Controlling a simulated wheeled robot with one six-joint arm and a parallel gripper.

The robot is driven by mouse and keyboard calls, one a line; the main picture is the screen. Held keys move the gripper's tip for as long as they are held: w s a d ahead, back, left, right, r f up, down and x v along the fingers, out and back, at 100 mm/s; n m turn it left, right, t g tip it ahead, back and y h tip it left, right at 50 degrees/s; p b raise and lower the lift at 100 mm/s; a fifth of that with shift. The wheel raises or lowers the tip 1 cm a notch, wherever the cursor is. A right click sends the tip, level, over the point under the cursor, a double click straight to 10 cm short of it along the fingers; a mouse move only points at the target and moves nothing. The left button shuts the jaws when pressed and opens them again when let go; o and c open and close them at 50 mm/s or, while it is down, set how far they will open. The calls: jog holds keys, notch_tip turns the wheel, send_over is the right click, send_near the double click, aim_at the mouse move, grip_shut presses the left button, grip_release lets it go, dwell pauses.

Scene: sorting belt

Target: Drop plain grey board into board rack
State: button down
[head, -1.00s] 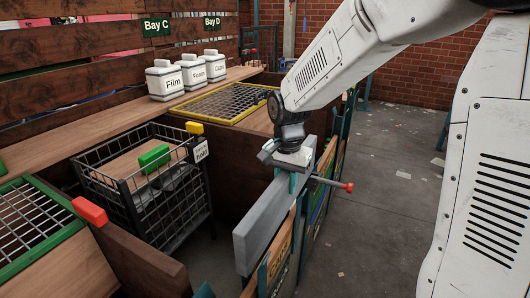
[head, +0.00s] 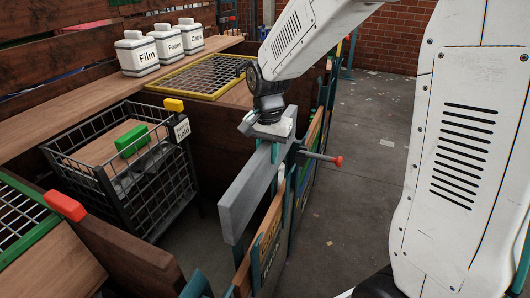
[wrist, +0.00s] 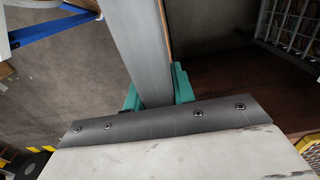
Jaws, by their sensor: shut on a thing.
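The plain grey board (head: 250,190) is long and stands on edge, running from near my gripper down toward the front left. My gripper (head: 278,152) is shut on its upper far part. In the wrist view, the teal fingers (wrist: 157,88) sit on either side of the grey board (wrist: 143,45). What looks like the board rack (head: 290,215), with teal uprights and printed panels, runs below and beside the board. The board overlaps it in the head view, and I cannot tell whether they touch. The board's lower edge is partly unclear.
A black wire basket (head: 115,195) with a green block (head: 131,141) stands left of the board. White Film (head: 137,55), Foam (head: 169,42) and Caps tubs stand on the wooden ledge behind. A red-tipped bar (head: 325,158) sticks out right. The concrete floor at right is mostly clear.

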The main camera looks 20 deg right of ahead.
jog(key=shift+a, duration=0.25)
notch_tip(320, 180, down, 18)
dwell(1.2)
jog(key=shift+f, duration=0.2)
jog(key=shift+f, duration=0.45)
jog(key=c, duration=1.1)
grip_release()
jog(key=shift+f, duration=0.1)
notch_tip(320, 180, up, 8)
jog(key=shift+f, duration=0.1)
